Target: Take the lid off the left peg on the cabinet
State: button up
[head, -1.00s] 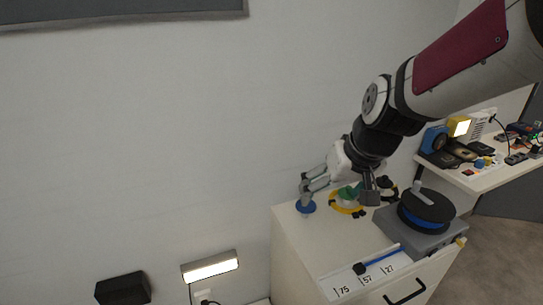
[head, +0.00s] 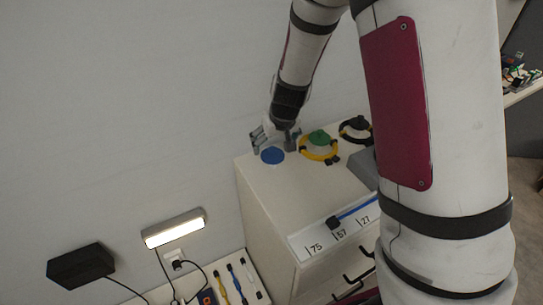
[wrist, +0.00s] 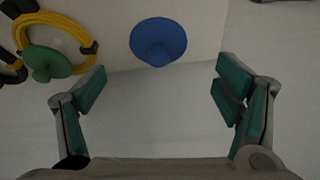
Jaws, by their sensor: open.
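A round blue lid (head: 272,156) sits at the left end of the cabinet top, near the wall. In the wrist view the blue lid (wrist: 158,42) is seen centred between the fingers sideways, a little beyond their tips. It hides any peg under it. My gripper (head: 272,138) is just behind the lid on the wall side. In the wrist view my gripper (wrist: 160,84) has its two green-padded fingers wide apart with nothing between them. Whether a finger touches the lid cannot be told.
A green lid (head: 319,138) with a yellow cable coil (head: 318,153) around it stands right of the blue one. A black lid or coil (head: 355,128) is farther right. A numbered strip (head: 338,233) lies at the cabinet's front. A lit lamp (head: 175,228) is on the wall at lower left.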

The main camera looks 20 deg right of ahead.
aim_at(273, 149)
jog(key=shift+b+x, duration=0.55)
jog(key=shift+x, duration=2.7)
jog(key=shift+w+d+r, duration=0.1)
jog(key=shift+w+d, duration=0.05)
jog(key=c, duration=1)
